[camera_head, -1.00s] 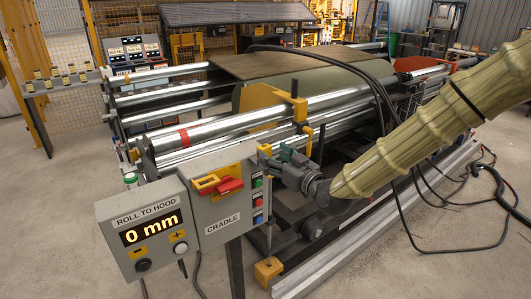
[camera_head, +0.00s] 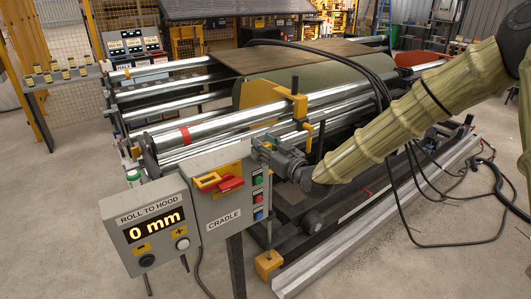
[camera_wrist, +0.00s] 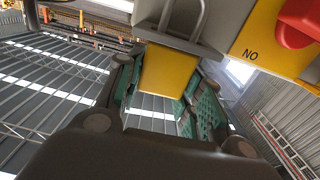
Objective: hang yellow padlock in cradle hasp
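The yellow padlock (camera_wrist: 168,72) shows in the wrist view with its body below a grey hasp tab (camera_wrist: 178,40) and its grey shackle (camera_wrist: 184,14) above it. The shackle appears to pass through the tab, though the exact fit is hard to tell. My gripper (camera_wrist: 163,92) has its green-padded fingers on either side of the padlock body, with a visible gap at the left. In the head view my gripper (camera_head: 268,150) is at the right edge of the grey CRADLE box (camera_head: 222,210); the padlock is hidden there.
The box carries a red handle (camera_head: 230,183) on a yellow plate and coloured buttons. The ROLL TO HOOD display (camera_head: 150,228) reads 0 mm at its left. Steel rollers (camera_head: 200,134) lie behind. A shelf with several small yellow items (camera_head: 55,74) stands at the far left.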

